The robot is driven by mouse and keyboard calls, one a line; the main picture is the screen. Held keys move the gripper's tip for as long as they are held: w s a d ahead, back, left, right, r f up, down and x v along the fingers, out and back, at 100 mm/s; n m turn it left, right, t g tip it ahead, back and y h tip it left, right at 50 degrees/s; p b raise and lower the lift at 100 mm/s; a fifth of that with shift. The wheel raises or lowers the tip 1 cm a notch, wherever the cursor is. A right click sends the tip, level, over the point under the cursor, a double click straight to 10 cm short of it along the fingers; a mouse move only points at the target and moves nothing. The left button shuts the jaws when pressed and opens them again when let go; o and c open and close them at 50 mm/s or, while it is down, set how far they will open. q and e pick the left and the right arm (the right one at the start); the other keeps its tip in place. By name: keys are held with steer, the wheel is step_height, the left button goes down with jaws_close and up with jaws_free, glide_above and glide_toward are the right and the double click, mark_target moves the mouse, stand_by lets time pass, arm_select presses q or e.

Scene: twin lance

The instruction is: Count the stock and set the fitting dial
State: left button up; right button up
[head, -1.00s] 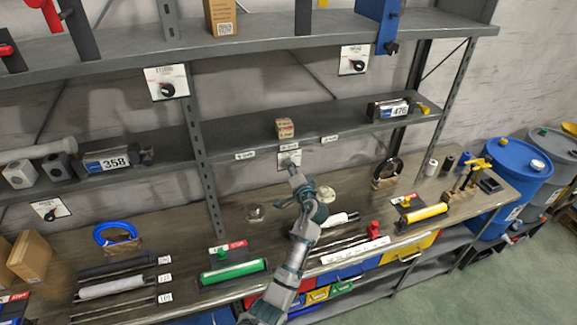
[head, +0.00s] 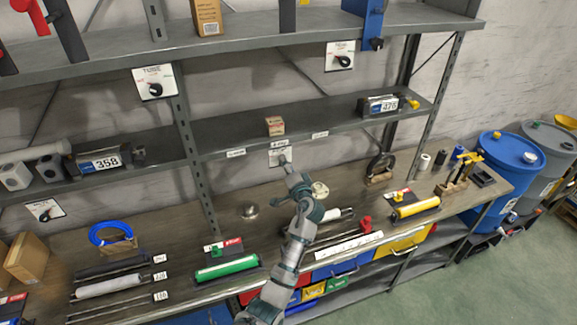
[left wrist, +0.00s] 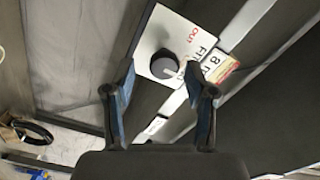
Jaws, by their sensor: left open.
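The fitting dial is a white plate (head: 275,157) under the middle shelf's front edge. In the left wrist view it has a dark round knob (left wrist: 164,64) and red "OUT" lettering. My left gripper (head: 285,163) is at this plate, partly covering it. Its fingers (left wrist: 160,84) are open in the left wrist view, the knob showing between their tips; I cannot tell whether they touch it. A small brown carton stock (head: 275,126) stands on the middle shelf above the dial; whether it is one box or a stack is unclear. My right gripper is not in view.
Other dials hang at the tube plate (head: 154,84), upper right (head: 341,57) and lower left (head: 45,210). The workbench (head: 190,230) holds a green roller (head: 227,269), a yellow roller (head: 416,208) and a blue coil (head: 111,233).

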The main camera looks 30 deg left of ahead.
arm_select(q)
steer(key=v, duration=1.1)
steer(key=s+f+n+g+h, duration=0.1)
steer(key=s+f+h, duration=0.2)
steer(key=s+f, duration=0.45)
steer(key=s+f+g+h, duration=0.2)
steer(key=s+f, duration=0.2)
steer(key=f, duration=0.7)
steer(key=s+d+f+g+h, duration=0.2)
steer(key=s+d+f+h, duration=0.15)
steer(key=s, duration=0.45)
steer(key=s+d+f+g+h, duration=0.1)
steer(key=s+d+f+h, duration=0.2)
steer(key=s, duration=0.6)
steer(key=s+d+f+g+h, duration=0.25)
steer(key=s+f, duration=0.25)
steer(key=s, duration=0.3)
steer(key=s+f+g+b, duration=0.1)
steer(key=s+f+b, duration=0.2)
steer(key=f, duration=2.8)
steer(key=s+a+f+g+b, duration=0.1)
steer(key=s+a+f+b, duration=0.1)
steer(key=s+f, duration=1.4)
steer(key=shift+s, duration=0.45)
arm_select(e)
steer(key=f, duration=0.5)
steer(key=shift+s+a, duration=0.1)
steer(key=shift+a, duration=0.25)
